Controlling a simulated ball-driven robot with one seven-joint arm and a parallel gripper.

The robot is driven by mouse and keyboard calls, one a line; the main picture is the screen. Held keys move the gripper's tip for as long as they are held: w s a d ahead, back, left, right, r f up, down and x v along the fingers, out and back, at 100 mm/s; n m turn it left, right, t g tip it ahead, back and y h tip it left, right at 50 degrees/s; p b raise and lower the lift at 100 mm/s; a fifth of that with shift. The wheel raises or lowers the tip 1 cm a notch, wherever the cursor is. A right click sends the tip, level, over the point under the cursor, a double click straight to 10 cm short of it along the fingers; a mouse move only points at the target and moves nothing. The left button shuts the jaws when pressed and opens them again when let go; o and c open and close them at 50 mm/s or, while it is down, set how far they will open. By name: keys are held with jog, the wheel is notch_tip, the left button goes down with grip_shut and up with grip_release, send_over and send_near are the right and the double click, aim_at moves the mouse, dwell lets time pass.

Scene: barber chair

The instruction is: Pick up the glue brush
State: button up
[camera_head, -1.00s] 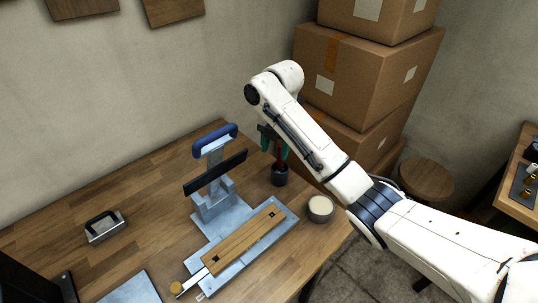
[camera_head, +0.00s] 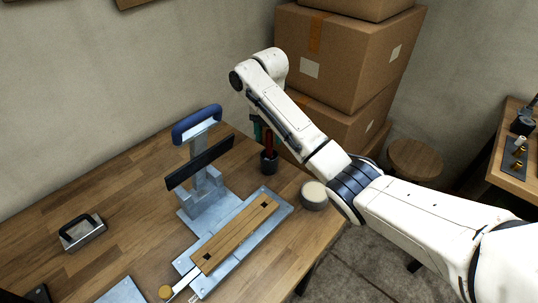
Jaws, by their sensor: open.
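A red-handled tool (camera_head: 268,140), which looks like the glue brush, stands upright in a small dark cup (camera_head: 269,165) on the wooden workbench, behind the clamp fixture. Its upper end is hidden by my arm. My gripper (camera_head: 257,130) is mostly hidden behind my white arm; only a dark and teal part shows, close to the red handle. It appears open, around or beside the handle; I cannot tell which. A round pot with a pale top (camera_head: 313,195), perhaps the glue, stands to the right of the cup.
A blue-handled metal press (camera_head: 203,190) stands left of the cup. A wooden strip (camera_head: 235,236) lies on the metal plate in front. A black-handled block (camera_head: 82,232) sits at left. Cardboard boxes (camera_head: 345,55) and a stool (camera_head: 415,160) stand behind at right.

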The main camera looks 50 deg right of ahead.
aim_at(269, 157)
jog(key=shift+f, duration=1.6)
grip_shut()
